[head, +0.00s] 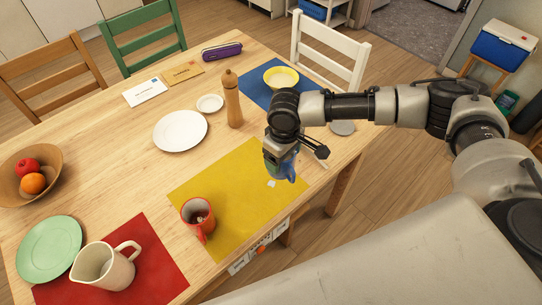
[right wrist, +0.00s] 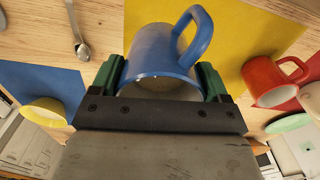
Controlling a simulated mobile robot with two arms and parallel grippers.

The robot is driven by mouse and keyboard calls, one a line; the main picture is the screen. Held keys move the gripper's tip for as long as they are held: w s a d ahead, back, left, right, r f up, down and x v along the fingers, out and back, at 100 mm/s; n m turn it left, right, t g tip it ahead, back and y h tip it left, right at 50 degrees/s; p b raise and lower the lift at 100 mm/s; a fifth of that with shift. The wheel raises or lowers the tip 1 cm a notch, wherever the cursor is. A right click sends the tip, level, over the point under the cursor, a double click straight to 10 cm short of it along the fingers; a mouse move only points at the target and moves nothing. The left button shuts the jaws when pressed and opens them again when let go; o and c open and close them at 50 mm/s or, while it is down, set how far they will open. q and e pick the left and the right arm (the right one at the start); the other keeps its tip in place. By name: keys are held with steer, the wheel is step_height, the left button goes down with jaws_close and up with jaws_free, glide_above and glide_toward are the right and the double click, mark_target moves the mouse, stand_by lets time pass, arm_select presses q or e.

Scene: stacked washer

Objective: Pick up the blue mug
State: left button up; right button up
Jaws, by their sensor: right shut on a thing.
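The blue mug (right wrist: 160,52) shows in the right wrist view between the two green-lined fingers of my right gripper (right wrist: 160,78), with its handle toward the upper right. My right gripper is shut on the mug. In the head view, my right gripper (head: 280,160) hangs over the right part of the yellow placemat (head: 243,163). There the blue mug (head: 288,173) is mostly hidden behind the gripper. I cannot tell whether its base touches the mat. My left gripper is not in view.
A red mug (head: 198,217) stands on the yellow mat's left part. A pepper mill (head: 233,103), white plate (head: 180,131) and yellow bowl (head: 281,78) stand farther back. A cream pitcher (head: 104,268) is at the front left. A spoon (right wrist: 82,48) lies near the mug.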

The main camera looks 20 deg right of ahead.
steer(key=shift+s+d+r, duration=0.75)
steer(key=shift+s+d, duration=0.05)
steer(key=shift+d, duration=0.1)
steer(key=shift+s+d+r, duration=0.7)
steer(key=shift+s+d, duration=0.1)
steer(key=shift+d, duration=0.1)
steer(key=shift+r, duration=0.1)
stand_by(0.8)
